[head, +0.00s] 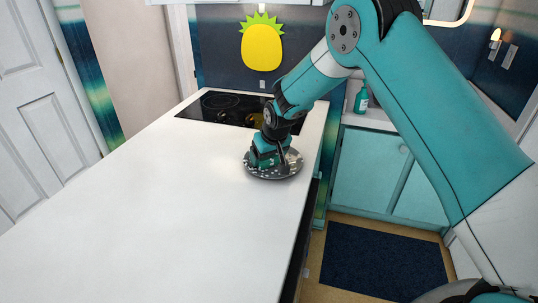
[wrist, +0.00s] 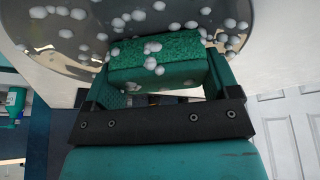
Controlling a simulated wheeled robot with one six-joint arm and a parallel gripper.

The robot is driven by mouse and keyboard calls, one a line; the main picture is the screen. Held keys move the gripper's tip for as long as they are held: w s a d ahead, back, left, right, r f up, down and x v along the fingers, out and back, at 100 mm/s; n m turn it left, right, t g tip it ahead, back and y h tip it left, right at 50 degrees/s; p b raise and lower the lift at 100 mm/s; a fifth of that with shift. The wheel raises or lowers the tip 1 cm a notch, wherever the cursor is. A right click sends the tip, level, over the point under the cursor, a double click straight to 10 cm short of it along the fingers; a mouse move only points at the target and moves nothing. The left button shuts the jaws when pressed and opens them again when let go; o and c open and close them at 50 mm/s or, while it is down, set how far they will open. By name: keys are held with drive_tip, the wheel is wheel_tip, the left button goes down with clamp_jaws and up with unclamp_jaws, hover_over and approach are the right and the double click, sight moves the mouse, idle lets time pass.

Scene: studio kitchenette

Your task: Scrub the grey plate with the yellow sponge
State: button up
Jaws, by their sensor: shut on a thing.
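The grey plate (head: 288,172) lies on the white counter near its right edge, below my gripper. In the wrist view the plate (wrist: 150,25) fills the top and carries many white suds blobs. My gripper (head: 270,160) points down over the plate. In the wrist view my gripper (wrist: 160,78) is shut on a block-shaped sponge (wrist: 150,57), one finger at each side. The sponge looks green here, not yellow, with a rough face and a few suds on it. It is at the plate's surface; exact contact is hard to see.
The white counter (head: 150,200) is clear to the left and front. A black cooktop (head: 222,105) lies behind the plate. A teal bottle (head: 361,100) stands on the back counter at right. A dark mat (head: 385,262) lies on the floor.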

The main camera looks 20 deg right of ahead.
drive_tip(key=shift+r+p, duration=1.75)
drive_tip(key=shift+r, duration=1.25)
drive_tip(key=shift+r+p, duration=0.95)
drive_tip(key=shift+r, duration=0.6)
drive_tip(key=shift+f, duration=0.2)
drive_tip(key=shift+s+d+f+b, duration=0.1)
drive_tip(key=shift+d+f+b, duration=0.2)
drive_tip(key=shift+f+b, duration=0.55)
drive_tip(key=shift+d+f+b, duration=0.25)
drive_tip(key=shift+f+b, duration=0.35)
drive_tip(key=shift+f, duration=0.55)
drive_tip(key=shift+s+d+f+b, duration=0.1)
drive_tip(key=shift+d+f+b, duration=0.2)
drive_tip(key=shift+f+b, duration=0.55)
drive_tip(key=shift+f, duration=0.1)
drive_tip(key=shift+f+b, duration=0.9)
drive_tip(key=shift+f, duration=0.65)
drive_tip(key=shift+w, duration=0.1)
